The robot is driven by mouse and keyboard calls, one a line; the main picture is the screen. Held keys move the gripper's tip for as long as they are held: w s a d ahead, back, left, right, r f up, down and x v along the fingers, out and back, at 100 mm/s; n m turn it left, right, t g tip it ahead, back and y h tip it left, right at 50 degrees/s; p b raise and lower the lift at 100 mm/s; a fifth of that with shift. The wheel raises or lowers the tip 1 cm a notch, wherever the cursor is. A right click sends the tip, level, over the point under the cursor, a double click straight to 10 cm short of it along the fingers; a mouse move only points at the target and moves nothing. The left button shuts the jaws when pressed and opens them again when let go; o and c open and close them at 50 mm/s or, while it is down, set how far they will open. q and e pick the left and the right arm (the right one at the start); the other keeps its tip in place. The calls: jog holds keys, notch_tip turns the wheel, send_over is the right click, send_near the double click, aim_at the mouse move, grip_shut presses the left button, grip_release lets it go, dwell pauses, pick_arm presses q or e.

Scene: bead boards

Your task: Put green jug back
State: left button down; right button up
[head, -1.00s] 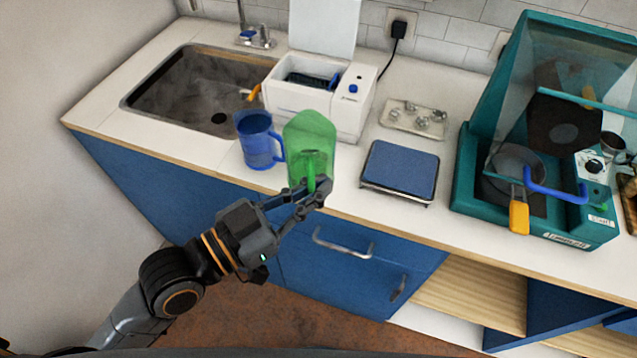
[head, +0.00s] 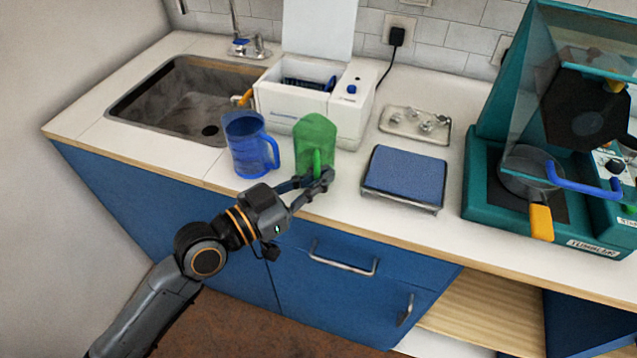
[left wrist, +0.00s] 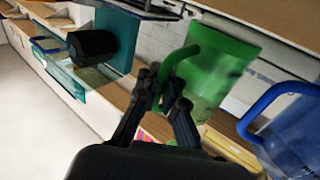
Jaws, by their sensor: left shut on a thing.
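The green jug (head: 314,138) is upright at the counter's front, right of the blue jug (head: 248,145). My left gripper (head: 316,181) is shut on the green jug's handle, which faces the counter's front edge. In the left wrist view, the green jug (left wrist: 219,70) is in front of the gripper (left wrist: 166,92), with its handle between the fingers. The blue jug (left wrist: 294,130) is at that view's right edge. I cannot tell whether the green jug's base touches the counter. My right gripper is not in view.
A white machine (head: 349,100) stands close behind the jugs, with the sink (head: 150,110) to the left. A blue-topped scale (head: 406,175) is right of the green jug, and a metal tray (head: 400,133) lies behind the scale. A teal machine with a pan (head: 520,172) stands further right.

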pick_arm(q)
jog(key=shift+f, duration=0.55)
jog(key=shift+f, duration=0.1)
jog(key=c, duration=1.5)
grip_release()
